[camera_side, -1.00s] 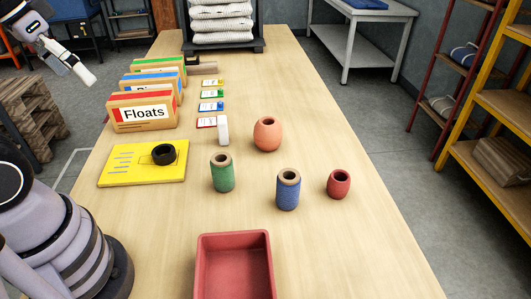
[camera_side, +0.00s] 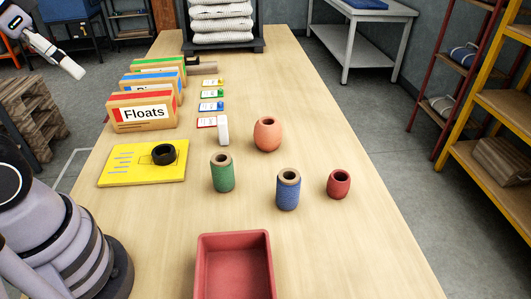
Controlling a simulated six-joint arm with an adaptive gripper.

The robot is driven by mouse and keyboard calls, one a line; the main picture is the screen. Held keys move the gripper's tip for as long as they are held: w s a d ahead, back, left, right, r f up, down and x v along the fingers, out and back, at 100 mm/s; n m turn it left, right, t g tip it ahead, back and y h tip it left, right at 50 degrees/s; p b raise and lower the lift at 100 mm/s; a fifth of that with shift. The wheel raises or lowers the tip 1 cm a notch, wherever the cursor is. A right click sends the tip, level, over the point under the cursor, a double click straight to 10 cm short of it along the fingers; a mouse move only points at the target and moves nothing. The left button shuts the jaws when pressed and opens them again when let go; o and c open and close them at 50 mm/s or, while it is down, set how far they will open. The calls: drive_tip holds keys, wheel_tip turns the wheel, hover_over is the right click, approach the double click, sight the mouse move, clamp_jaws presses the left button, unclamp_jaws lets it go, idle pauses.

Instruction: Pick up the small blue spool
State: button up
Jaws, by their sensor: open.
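The small blue spool (camera_side: 288,192) stands upright on the wooden table, right of the middle, with a tan top rim and a dark hole. A green spool (camera_side: 222,173) of similar shape stands upright to its left. My gripper (camera_side: 72,68) is at the upper left, in the air beyond the table's left side and far from the blue spool. It is open and holds nothing that I can see. Its fingers are small in this view.
A red float (camera_side: 338,185) stands right of the blue spool and an orange float (camera_side: 267,136) behind it. A red tray (camera_side: 235,240) lies at the front. A yellow board (camera_side: 120,174) with a black ring (camera_side: 164,154) and labelled boxes (camera_side: 143,112) line the left. The table's right side is clear.

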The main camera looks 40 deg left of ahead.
drive_tip(key=t+h, duration=0.1)
drive_tip(key=t, duration=0.5)
hover_over(280, 190)
drive_tip(key=w+a, duration=0.1)
drive_tip(key=w, duration=0.1)
drive_tip(key=f, duration=2.8)
drive_tip(key=shift+s+f, duration=0.2)
drive_tip(key=shift+s, duration=0.05)
drive_tip(key=shift+m+t+h, duration=0.3)
drive_tip(key=shift+m+t, duration=0.4)
drive_tip(key=shift+t, duration=0.2)
drive_tip(key=s+f, duration=0.1)
drive_tip(key=f, duration=0.3)
drive_tip(key=s+d+f, duration=0.1)
drive_tip(key=f, duration=0.1)
drive_tip(key=shift+s+f, duration=0.35)
drive_tip(key=shift+f, duration=0.05)
drive_tip(key=shift+w+f, duration=0.1)
drive_tip(key=shift+f, duration=0.1)
drive_tip(key=shift+x, duration=2.3)
